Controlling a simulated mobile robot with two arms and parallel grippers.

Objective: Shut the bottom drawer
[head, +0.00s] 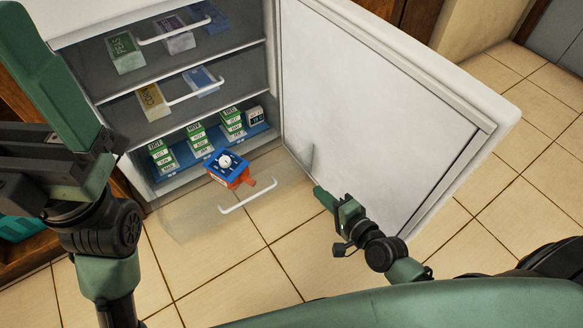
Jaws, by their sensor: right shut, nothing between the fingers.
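The bottom drawer is clear and pulled out of the open white cabinet, low over the floor. Its white bar handle (248,197) is at the front edge. A blue and orange box (230,170) sits in the drawer. My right gripper (319,192) is shut and empty, to the right of the handle and apart from it, near the open door. My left gripper (28,35) is large at the left edge, close to the camera; whether its jaws are open is unclear.
The white cabinet door (385,95) stands wide open at the right. Two upper clear drawers with handles (196,91) hold small boxes. Green-labelled boxes (198,140) stand in rows on a blue base behind the bottom drawer's front. Tiled floor (210,270) lies clear in front.

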